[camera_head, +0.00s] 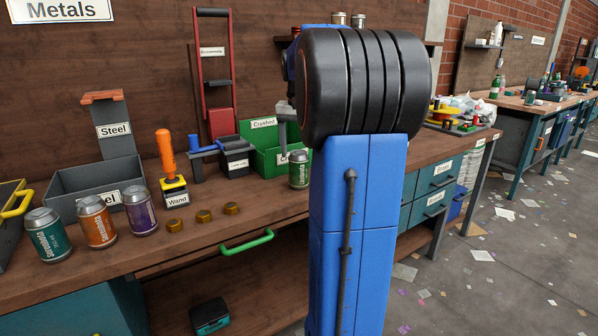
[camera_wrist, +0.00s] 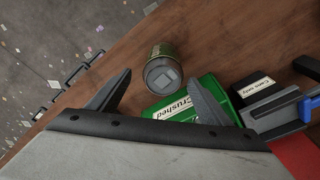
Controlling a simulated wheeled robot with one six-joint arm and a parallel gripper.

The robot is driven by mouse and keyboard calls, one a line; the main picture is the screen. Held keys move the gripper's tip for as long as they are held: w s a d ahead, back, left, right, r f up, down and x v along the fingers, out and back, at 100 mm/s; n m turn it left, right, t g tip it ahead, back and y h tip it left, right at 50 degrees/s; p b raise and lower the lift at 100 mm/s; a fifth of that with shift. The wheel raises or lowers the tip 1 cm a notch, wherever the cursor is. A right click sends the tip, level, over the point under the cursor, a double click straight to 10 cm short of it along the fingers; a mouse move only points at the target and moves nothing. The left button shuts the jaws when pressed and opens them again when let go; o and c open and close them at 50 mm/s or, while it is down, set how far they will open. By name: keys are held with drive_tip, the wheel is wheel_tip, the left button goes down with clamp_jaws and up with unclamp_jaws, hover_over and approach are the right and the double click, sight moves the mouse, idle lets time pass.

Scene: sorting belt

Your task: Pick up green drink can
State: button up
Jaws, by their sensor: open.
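A green drink can (camera_head: 299,171) stands upright on the wooden workbench, in front of the green bin and beside my blue arm. In the wrist view the same can (camera_wrist: 161,68) is seen from above, its silver lid facing the camera. My gripper (camera_wrist: 160,77) is open, with one finger to each side of the can in that picture. I cannot tell the height left between fingertips and lid. In the head view my gripper is mostly hidden behind my arm; one grey finger (camera_head: 281,117) shows above the can. A darker teal-green can (camera_head: 48,236) stands at the far left.
The green "Crushed" bin (camera_head: 260,127) is close behind the can, also in the wrist view (camera_wrist: 212,84).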

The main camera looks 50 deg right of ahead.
sight(299, 165)
wheel_tip(299, 165, down, 3)
drive_tip(key=shift+w+d+f, duration=0.1)
drive_tip(key=shift+w+f, duration=0.2)
drive_tip(key=shift+f, duration=2.4)
drive_tip(key=shift+c, duration=0.3)
drive_tip(key=c, duration=1.1)
